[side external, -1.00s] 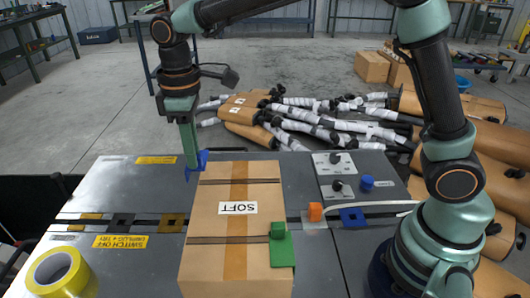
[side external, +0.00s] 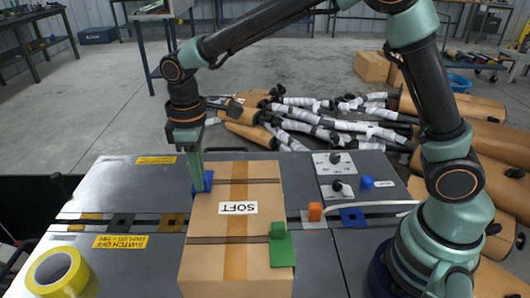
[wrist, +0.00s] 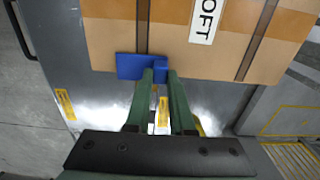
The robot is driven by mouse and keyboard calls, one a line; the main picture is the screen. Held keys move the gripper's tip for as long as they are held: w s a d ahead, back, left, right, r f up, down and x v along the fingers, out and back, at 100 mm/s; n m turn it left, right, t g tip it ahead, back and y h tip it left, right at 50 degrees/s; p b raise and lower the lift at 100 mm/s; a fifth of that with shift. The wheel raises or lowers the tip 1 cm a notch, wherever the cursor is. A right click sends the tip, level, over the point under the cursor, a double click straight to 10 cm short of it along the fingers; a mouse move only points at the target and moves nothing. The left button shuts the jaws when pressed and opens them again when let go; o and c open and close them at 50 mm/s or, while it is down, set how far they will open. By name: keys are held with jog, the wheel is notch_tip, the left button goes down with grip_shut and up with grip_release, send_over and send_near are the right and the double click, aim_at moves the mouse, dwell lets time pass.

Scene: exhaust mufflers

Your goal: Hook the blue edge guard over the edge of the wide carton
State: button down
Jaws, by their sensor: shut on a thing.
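The wide carton (side external: 236,240) lies on the dark work table, marked SOFT, with brown straps around it. My gripper (side external: 197,184) is at the carton's far left edge, pointing down. It is shut on the blue edge guard (side external: 207,181). In the wrist view the blue guard (wrist: 133,66) lies against the carton's edge (wrist: 110,45), partly over its top face, with the green fingers (wrist: 160,75) on its upright part. I cannot tell whether the guard is fully seated. A green edge guard (side external: 281,248) sits on the carton's right edge.
A yellow tape roll (side external: 60,273) stands at the front left. An orange block (side external: 315,211), a blue square plate (side external: 353,217) and a blue knob (side external: 367,182) are right of the carton. The table's back left is clear.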

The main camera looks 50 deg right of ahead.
jog(key=c, duration=0.7)
grip_release()
notch_tip(320, 180, up, 12)
jog(key=s+d+f+m+t, duration=0.1)
jog(key=s+d+m, duration=0.3)
jog(key=d, duration=0.5)
jog(key=s+d+m+t, duration=0.4)
jog(key=s+d+m, duration=0.1)
jog(key=s+d, duration=0.3)
jog(key=shift+s+d+f+t, duration=0.3)
jog(key=shift+d+f, duration=0.1)
jog(key=shift+d, duration=0.4)
